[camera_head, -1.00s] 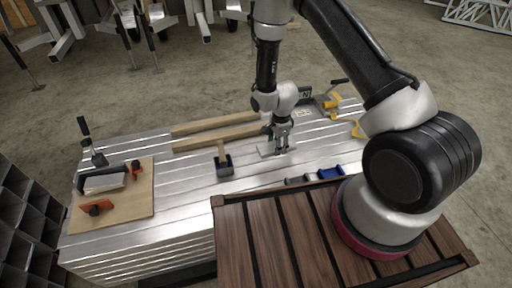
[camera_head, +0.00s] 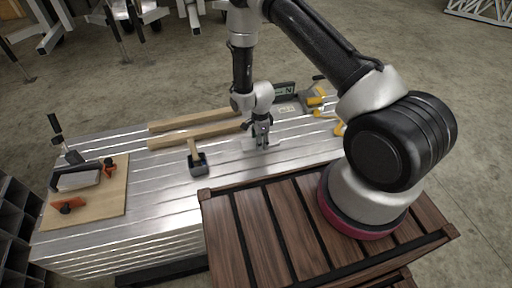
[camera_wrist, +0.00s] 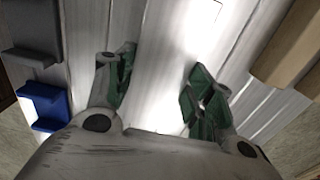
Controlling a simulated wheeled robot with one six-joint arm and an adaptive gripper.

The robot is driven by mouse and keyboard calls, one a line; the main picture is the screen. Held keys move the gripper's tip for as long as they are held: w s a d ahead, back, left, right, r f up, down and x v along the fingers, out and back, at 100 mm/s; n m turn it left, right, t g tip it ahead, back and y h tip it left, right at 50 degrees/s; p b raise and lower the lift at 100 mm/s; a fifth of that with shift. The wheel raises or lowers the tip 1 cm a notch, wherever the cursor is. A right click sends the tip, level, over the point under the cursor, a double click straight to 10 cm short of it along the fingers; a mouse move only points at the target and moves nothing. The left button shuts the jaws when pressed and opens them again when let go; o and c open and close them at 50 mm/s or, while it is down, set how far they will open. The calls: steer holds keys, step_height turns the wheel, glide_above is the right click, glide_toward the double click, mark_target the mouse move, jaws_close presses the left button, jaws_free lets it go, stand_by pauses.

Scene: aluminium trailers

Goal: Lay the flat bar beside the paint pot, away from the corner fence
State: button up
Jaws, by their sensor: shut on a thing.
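My gripper (camera_head: 262,141) points down over the ribbed aluminium bed, shut on the pale flat bar (camera_head: 249,146). In the wrist view the bright bar (camera_wrist: 165,75) runs between the green finger pads of my gripper (camera_wrist: 160,95). I cannot tell whether the bar touches the bed. A small dark pot (camera_head: 198,167) with a wooden handle sticking up, which seems to be the paint pot, stands left of my gripper. I cannot clearly make out which piece is the corner fence; a black block (camera_head: 77,177) with orange-knobbed pieces sits on a plywood board at far left.
Two timber strips (camera_head: 190,121) lie behind the pot. Yellow-and-grey tools (camera_head: 314,98) stand at the back right. In the wrist view, a blue block (camera_wrist: 45,107) and a grey block (camera_wrist: 28,57) lie at left. Bare bed shows between board and pot.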

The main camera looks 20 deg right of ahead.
steer(key=shift+f, duration=2.15)
steer(key=o, duration=1.4)
steer(key=shift+f, duration=0.1)
steer(key=shift+o, duration=0.2)
